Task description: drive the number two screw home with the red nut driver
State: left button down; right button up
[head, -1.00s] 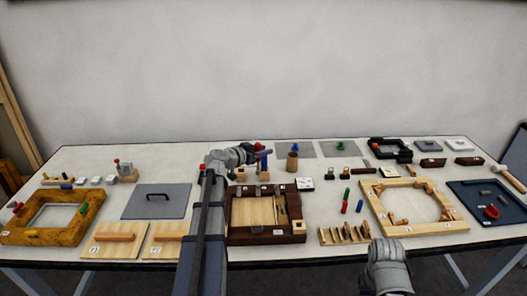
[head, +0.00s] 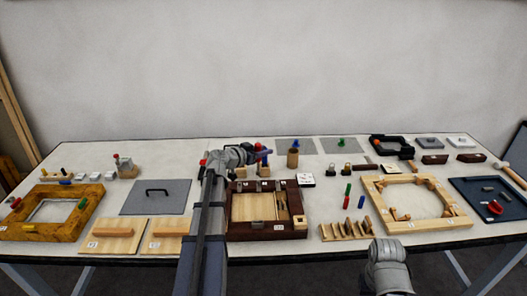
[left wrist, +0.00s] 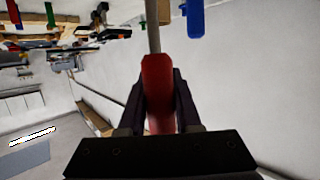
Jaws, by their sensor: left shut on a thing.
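My left gripper (left wrist: 160,100) is shut on the red handle of the nut driver (left wrist: 157,85) in the left wrist view. Its metal shaft runs out to the top edge, so its tip is out of view. In the head view my left gripper (head: 262,152) is above the back edge of the dark wooden frame (head: 235,231), which has small numbered labels too small to read. I cannot make out the number two screw. A blue handle (left wrist: 195,15) shows beside the shaft in the left wrist view. My right gripper's fingers are not visible; only a grey arm part shows at the bottom right.
A pale octagonal frame (head: 440,222) and a slotted wooden rack (head: 345,232) lie farther right. A grey plate with a black handle (head: 150,205) lies left. Bare table shows between them.

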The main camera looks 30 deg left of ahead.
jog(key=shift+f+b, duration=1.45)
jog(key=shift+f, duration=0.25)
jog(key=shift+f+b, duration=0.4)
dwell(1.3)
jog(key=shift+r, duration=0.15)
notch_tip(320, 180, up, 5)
jog(key=p, duration=0.5)
